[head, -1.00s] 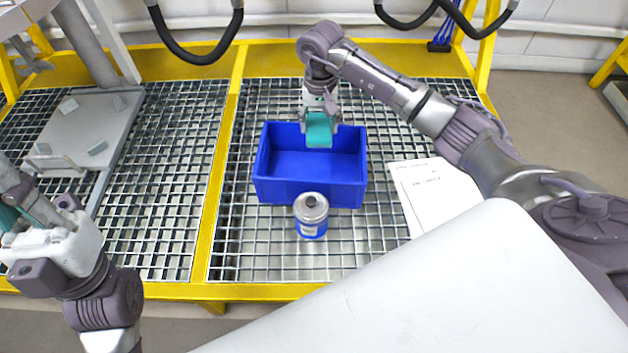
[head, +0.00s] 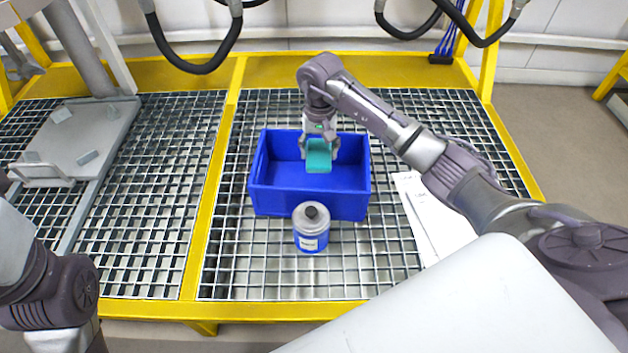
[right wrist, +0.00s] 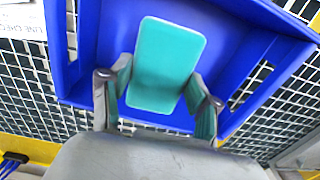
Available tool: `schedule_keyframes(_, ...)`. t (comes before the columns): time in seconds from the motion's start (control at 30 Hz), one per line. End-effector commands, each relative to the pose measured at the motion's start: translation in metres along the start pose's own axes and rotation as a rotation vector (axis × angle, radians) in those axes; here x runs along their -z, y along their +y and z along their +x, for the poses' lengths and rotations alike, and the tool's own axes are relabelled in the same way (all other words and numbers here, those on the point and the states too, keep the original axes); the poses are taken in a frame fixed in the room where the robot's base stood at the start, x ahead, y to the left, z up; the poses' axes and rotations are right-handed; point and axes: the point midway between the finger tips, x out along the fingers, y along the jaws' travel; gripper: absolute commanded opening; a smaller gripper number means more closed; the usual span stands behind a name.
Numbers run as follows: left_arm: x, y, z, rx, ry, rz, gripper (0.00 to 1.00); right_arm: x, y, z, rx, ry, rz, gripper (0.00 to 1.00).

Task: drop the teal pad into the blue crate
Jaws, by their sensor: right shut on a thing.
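The blue crate (head: 310,203) stands on the metal grating, with its open top facing up. My right gripper (head: 319,147) is over the crate, pointing down and shut on the teal pad (head: 318,160). The pad appears within the crate's opening; its exact height above the floor is hard to tell. In the right wrist view the pad (right wrist: 166,64) sits between the two fingers, with the blue crate (right wrist: 226,30) behind it. Only part of my left arm shows at the left edge of the head view; its gripper is out of the picture.
White paper sheets (head: 428,218) lie to the crate's right. A grey plate (head: 82,140) with small pieces lies at the far left. Yellow beams (head: 213,190) frame the grating.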

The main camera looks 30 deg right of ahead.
Motion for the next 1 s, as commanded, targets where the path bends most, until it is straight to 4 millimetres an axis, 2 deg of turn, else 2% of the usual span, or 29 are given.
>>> schedule_keyframes(0.17,0.0,0.0,0.001,0.0,0.0,0.0,0.0,0.0,0.0,0.0,0.0,0.0,0.0,0.34)
schedule_keyframes(0.2,0.0,0.0,0.001,0.0,0.0,0.0,0.0,0.0,0.0,-0.001,0.0,0.0,0.0,0.66)
schedule_keyframes(0.33,0.0,0.0,0.001,0.0,0.0,0.0,0.0,0.0,0.0,-0.001,0.0,0.0,0.0,0.88)
schedule_keyframes(0.37,0.0,0.0,0.001,0.0,0.0,0.0,0.0,0.0,0.0,-0.001,0.0,0.0,0.0,0.91)
schedule_keyframes(0.67,0.0,0.0,0.0,0.001,-0.001,0.0,0.0,0.0,0.0,-0.001,0.0,0.0,0.0,0.91)
schedule_keyframes(0.77,0.0,0.0,0.0,0.0,-0.001,0.0,0.0,0.001,0.0,-0.007,0.001,0.003,-0.001,0.91)
schedule_keyframes(0.87,0.0,0.0,0.0,0.0,-0.001,0.0,0.0,0.001,0.001,-0.021,0.0,0.004,-0.001,0.91)
schedule_keyframes(1.0,0.0,0.0,0.0,0.0,-0.001,0.0,0.0,0.002,0.0,-0.051,0.001,0.007,-0.001,0.91)
